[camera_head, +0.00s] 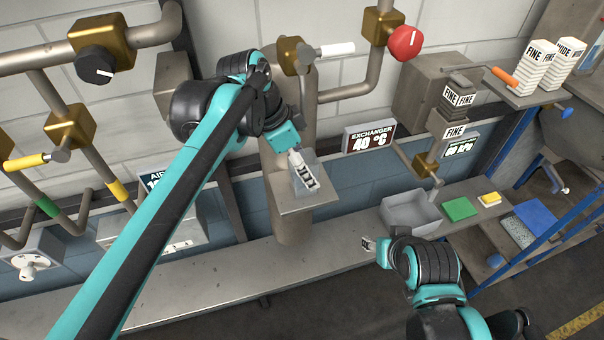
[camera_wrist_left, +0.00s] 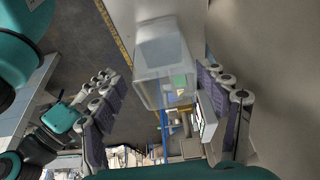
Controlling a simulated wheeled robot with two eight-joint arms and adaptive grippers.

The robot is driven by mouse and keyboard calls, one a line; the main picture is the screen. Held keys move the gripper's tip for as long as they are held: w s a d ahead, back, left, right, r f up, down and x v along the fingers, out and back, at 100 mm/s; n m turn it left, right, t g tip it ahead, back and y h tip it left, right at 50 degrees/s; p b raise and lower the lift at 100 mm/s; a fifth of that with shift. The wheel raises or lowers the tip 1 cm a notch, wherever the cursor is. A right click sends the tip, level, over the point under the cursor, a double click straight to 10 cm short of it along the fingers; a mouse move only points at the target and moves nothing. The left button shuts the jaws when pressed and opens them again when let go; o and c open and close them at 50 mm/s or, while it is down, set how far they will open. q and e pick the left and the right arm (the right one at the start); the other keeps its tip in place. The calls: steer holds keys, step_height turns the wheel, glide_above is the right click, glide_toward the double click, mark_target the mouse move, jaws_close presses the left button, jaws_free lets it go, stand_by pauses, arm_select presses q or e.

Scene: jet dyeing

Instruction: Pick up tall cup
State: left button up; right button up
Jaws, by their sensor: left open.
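A clear, see-through tall cup (camera_head: 314,163) stands on a small square shelf (camera_head: 318,197) below the exchanger pipe. My left gripper (camera_head: 303,176) is right at the cup in the head view, overlapping it. In the left wrist view the cup (camera_wrist_left: 162,60) shows between the spread fingers of my left gripper (camera_wrist_left: 162,105). The right finger is close to the cup's wall, and a wider gap shows on the left. I cannot tell whether any finger touches it. My right gripper (camera_head: 368,244) is low at the right, above the bench; its jaws are too small to read.
An exchanger display (camera_head: 368,138) reads 40 °C. A grey tray (camera_head: 410,212), a green block (camera_head: 460,209) and a yellow block (camera_head: 489,199) lie on the bench at the right. White FINE containers (camera_head: 536,62) stand on a raised shelf. Pipes and valves line the wall.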

arm_select(q)
steer(key=x, duration=0.3)
steer(key=p+x, duration=0.1)
steer(key=shift+w+a+f, duration=0.25)
steer(key=shift+w+f, duration=0.05)
steer(key=shift+w, duration=0.05)
steer(key=shift+d+f, duration=0.2)
steer(key=shift+f, duration=0.05)
steer(key=c, duration=1.3)
steer(key=shift+c, duration=0.5)
steer(key=shift+r, duration=0.15)
